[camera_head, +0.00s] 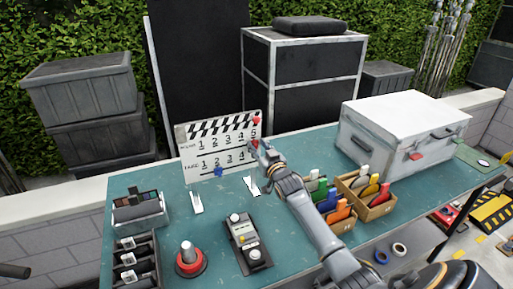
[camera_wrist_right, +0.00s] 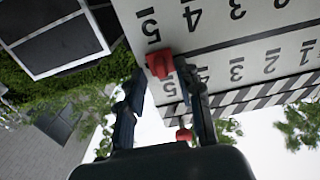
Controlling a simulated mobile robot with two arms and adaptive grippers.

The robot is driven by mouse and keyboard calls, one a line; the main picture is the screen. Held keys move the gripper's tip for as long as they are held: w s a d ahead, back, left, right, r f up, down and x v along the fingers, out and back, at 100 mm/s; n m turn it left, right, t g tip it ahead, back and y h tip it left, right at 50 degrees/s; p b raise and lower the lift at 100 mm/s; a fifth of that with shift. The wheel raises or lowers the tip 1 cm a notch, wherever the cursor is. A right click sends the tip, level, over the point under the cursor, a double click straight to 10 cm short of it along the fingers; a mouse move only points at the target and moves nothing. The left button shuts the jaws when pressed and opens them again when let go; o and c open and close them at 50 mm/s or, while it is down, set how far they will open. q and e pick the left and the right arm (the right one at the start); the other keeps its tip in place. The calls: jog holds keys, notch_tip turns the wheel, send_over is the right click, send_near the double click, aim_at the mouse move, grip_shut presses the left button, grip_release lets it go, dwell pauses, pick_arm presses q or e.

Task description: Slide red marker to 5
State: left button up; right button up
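A white clapperboard (camera_head: 190,166) with a striped top bar and two rows of numbers stands on the table. The red marker (camera_head: 255,145) sits at the board's right edge, just below the upper row's 5. It also shows in the right wrist view (camera_wrist_right: 160,65), beside the 5s. A blue marker (camera_head: 219,172) is below the lower row. My right gripper (camera_head: 259,149) is at the board's right edge. In the right wrist view its fingers (camera_wrist_right: 161,72) are spread either side of the red marker; firm contact is not visible.
Another red piece (camera_wrist_right: 183,134) is at the board's top corner. Marker boxes (camera_head: 378,209) and a white case (camera_head: 390,125) stand right of my arm. A control box (camera_head: 246,240), red-based knob (camera_head: 190,262) and black tray (camera_head: 138,262) stand in front.

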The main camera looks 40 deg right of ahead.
pick_arm(q)
jog(key=shift+d, duration=0.65)
pick_arm(e)
jog(key=v, duration=1.2)
jog(key=shift+f, duration=0.1)
